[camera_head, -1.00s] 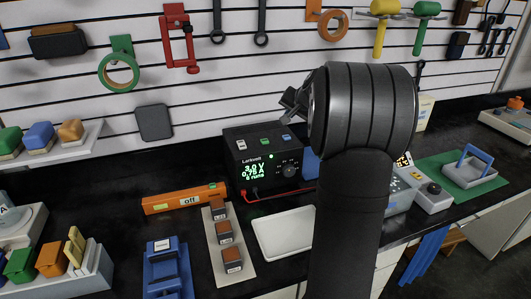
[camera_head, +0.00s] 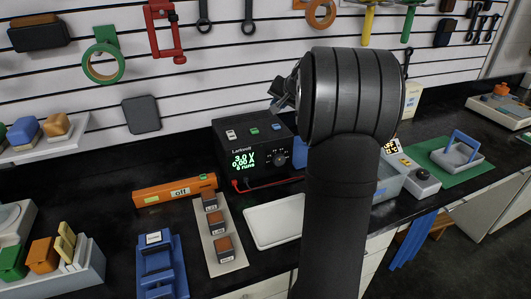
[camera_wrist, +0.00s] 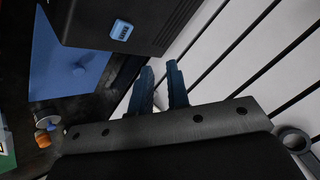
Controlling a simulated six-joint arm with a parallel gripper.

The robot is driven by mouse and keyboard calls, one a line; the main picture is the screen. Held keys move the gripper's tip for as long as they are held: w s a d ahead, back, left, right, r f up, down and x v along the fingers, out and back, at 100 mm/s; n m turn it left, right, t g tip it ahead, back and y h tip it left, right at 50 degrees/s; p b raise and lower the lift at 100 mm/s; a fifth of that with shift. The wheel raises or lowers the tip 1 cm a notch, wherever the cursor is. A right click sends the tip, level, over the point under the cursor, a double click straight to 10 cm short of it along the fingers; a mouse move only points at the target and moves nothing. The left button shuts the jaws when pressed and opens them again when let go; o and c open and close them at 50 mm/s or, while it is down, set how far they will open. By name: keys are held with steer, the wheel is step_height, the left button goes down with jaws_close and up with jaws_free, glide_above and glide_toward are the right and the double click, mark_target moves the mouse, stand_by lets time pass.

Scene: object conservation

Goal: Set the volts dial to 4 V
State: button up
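The black power supply (camera_head: 228,150) stands on the bench against the wall in the head view. Its green display reads 3.0 V, 0.00 A and 6 runs. A round dark dial (camera_head: 280,158) is on its front, right of the display. White, green and blue buttons are on its top. My gripper (camera_head: 279,98) is above the supply's right part, clear of the dial. In the wrist view my gripper (camera_wrist: 160,68) shows two separated fingers with nothing between them. The supply's dark body (camera_wrist: 85,20) with the blue button (camera_wrist: 122,30) is at upper left; the dial is not visible there.
A blue block (camera_head: 300,150) stands right of the supply, partly behind my arm. A red lead (camera_head: 262,187) runs along its front.

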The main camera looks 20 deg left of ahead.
mark_target(281, 161)
steer(key=o, duration=0.9)
steer(key=s+d+n+g+h, duration=0.1)
steer(key=s+d+n, duration=0.1)
steer(key=s+d, duration=0.1)
steer(key=s+d+n+g+h, duration=0.1)
steer(key=s+d+n, duration=0.2)
steer(key=s, duration=0.1)
steer(key=s+d+n+g+h, duration=0.1)
steer(key=s+d+n, duration=0.1)
steer(key=s+d, duration=0.1)
steer(key=shift+s+d+f, duration=0.15)
steer(key=shift+s+d, duration=0.15)
steer(key=shift+d, duration=0.15)
steer(key=x, duration=1.7)
steer(key=shift+d+f, duration=0.1)
steer(key=shift+f, duration=0.05)
steer(key=c, duration=1)
